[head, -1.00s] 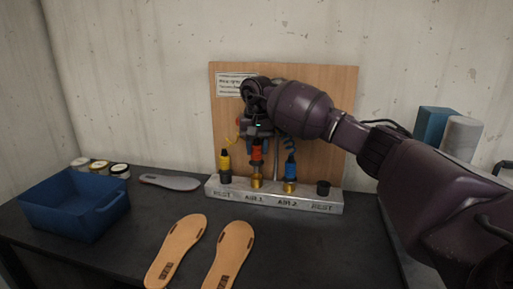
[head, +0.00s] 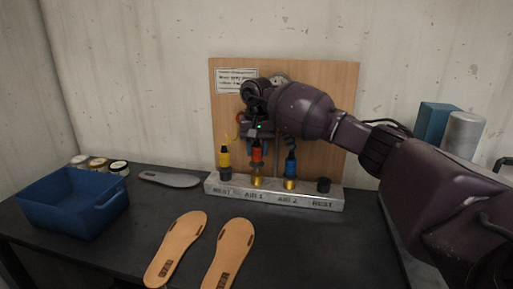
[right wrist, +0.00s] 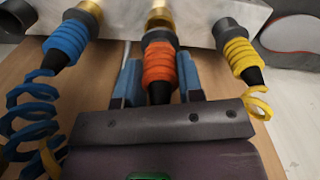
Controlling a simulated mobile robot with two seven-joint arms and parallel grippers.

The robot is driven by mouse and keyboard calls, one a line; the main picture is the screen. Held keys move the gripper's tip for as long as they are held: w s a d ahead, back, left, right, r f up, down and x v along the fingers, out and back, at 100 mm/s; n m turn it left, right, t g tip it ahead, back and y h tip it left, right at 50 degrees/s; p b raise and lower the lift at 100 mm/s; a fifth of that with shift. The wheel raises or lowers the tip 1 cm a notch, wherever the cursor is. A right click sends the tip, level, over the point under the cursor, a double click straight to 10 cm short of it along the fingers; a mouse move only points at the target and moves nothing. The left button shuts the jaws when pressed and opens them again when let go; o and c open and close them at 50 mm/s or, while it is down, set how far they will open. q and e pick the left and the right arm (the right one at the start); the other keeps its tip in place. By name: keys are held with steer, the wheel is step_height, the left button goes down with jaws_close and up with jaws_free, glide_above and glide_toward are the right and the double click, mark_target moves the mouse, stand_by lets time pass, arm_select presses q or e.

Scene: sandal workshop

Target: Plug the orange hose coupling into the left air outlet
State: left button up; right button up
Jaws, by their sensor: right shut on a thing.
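The orange coupling (head: 256,153) stands upright above the brass left air outlet (head: 257,182), marked AIR 1. My right gripper (head: 257,138) is shut on it from above. In the right wrist view, the orange coupling (right wrist: 159,67) sits between the blue finger pads, its grey collar in line with and close against the brass outlet (right wrist: 160,16). I cannot tell whether it is fully seated. The blue coupling (head: 290,164) stands on the brass AIR 2 outlet (head: 289,184). My left gripper is not in view.
The yellow coupling (head: 224,158) stands in the left rest holder, close beside the orange one. The right rest holder (head: 323,185) is empty. A wooden board (head: 340,120) rises behind the metal outlet bar (head: 220,188). Sandal soles (head: 176,248) and a blue bin (head: 75,215) lie to the left.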

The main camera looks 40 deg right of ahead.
steer(key=shift+f, duration=0.55)
steer(key=shift+f+b, duration=0.3)
steer(key=shift+f, duration=0.25)
steer(key=shift+f, duration=0.3)
stand_by(0.3)
steer(key=o, duration=0.9)
steer(key=shift+r, duration=1.4)
steer(key=shift+r+p, duration=0.3)
steer(key=shift+r, duration=3.35)
